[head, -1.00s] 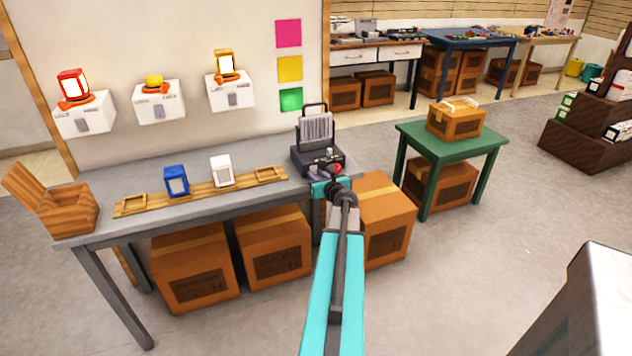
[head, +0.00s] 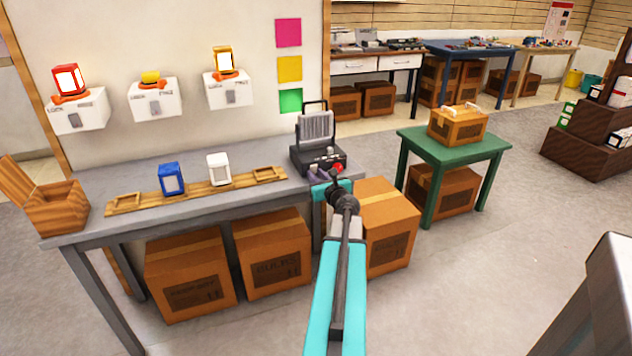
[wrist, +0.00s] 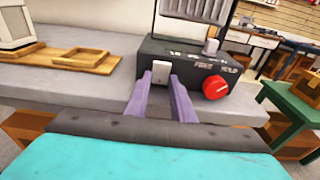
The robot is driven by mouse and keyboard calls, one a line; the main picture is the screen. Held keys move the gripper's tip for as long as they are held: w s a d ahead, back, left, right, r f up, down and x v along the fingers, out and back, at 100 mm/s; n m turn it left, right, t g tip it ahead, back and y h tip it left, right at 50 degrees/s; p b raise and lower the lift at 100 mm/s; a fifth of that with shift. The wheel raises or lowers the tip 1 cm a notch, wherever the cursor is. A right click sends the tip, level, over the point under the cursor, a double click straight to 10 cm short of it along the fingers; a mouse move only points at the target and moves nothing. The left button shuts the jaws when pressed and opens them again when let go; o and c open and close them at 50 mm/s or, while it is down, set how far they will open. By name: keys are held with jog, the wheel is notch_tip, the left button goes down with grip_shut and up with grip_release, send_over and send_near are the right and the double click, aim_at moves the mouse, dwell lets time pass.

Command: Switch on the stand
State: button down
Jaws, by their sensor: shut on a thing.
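The stand (head: 317,158) is a dark grey box with an upright pale panel and a black carrying handle, at the right end of the grey table. In the wrist view its front (wrist: 190,62) shows a small white switch (wrist: 160,72), a round red knob (wrist: 216,87) and a short metal lever (wrist: 211,46). My gripper (wrist: 161,82) has its purple fingers at the stand's front, shut on the white switch, one finger on each side. In the head view my gripper (head: 322,178) partly hides the front of the stand. The pale panel shows no clear glow.
The grey table (head: 225,204) also holds a wooden tray (head: 125,202) with a blue lantern (head: 172,179) and a white lantern (head: 218,169), and an open wooden box (head: 62,208). A green table (head: 455,148) stands to the right. Cardboard boxes (head: 278,255) fill the space below.

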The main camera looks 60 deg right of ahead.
jog(key=shift+w+a, duration=0.1)
dwell(0.3)
jog(key=c, duration=1.6)
grip_release()
jog(key=shift+o, duration=0.4)
jog(key=p+v, duration=0.5)
jog(key=v, duration=0.6)
jog(key=p, duration=0.1)
jog(key=s+p, duration=0.1)
jog(key=p, duration=0.1)
jog(key=shift+a+r, duration=0.1)
jog(key=shift+a, duration=0.2)
